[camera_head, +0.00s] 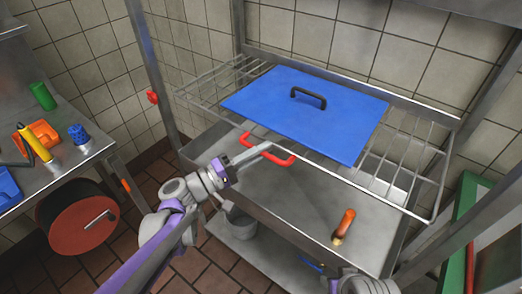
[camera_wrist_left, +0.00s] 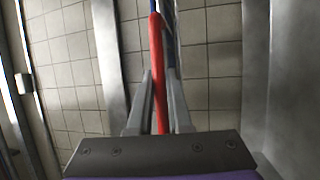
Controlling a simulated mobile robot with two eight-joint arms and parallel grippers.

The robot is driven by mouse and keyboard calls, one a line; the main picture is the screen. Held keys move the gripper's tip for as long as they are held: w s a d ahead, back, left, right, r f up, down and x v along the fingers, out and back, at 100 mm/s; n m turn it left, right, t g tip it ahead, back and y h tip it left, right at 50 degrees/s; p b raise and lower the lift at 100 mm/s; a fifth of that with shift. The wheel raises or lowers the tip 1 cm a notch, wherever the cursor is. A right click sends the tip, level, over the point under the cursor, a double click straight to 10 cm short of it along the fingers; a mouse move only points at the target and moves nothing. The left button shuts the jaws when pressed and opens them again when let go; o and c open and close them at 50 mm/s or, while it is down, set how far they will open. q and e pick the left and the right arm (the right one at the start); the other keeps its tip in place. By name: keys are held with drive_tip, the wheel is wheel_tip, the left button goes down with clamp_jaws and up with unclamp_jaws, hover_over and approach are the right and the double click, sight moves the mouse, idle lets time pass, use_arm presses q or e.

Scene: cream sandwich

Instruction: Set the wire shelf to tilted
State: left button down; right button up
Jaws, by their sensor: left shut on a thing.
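The wire shelf (camera_head: 410,150) is a metal rack mounted above a steel counter, with a red handle (camera_head: 288,162) on its front edge. It looks roughly level in the head view, though its exact angle is hard to judge. My left gripper (camera_head: 264,149) reaches in from the left and is shut on the red handle. In the left wrist view the red handle (camera_wrist_left: 158,60) runs between my two fingers. Part of my right arm shows at the bottom of the head view; its gripper fingers do not show.
A blue board (camera_head: 270,96) with a dark grip lies on the wire shelf. An orange-handled tool (camera_head: 345,222) stands on the steel counter (camera_head: 300,195) below. A side table (camera_head: 62,170) at left holds several small items. A red drum (camera_head: 75,228) hangs beneath it.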

use_arm(q)
drive_tip(key=shift+r, duration=0.1)
use_arm(e)
drive_tip(key=shift+r, duration=0.1)
use_arm(q)
wheel_tip(320, 180, up, 14)
drive_tip(key=w+d+n+g+y+p, duration=0.1)
drive_tip(key=w+g+y+p, duration=0.1)
drive_tip(key=p, duration=1)
drive_tip(key=shift+w+d+n+y+p, duration=0.3)
drive_tip(key=shift+w+d+y+p, duration=0.1)
drive_tip(key=shift+y, duration=0.2)
use_arm(e)
drive_tip(key=w+r+t, duration=0.1)
drive_tip(key=w+r, duration=0.2)
drive_tip(key=r, duration=1.1)
drive_tip(key=shift+w+r, duration=0.25)
drive_tip(key=shift+r, duration=0.1)
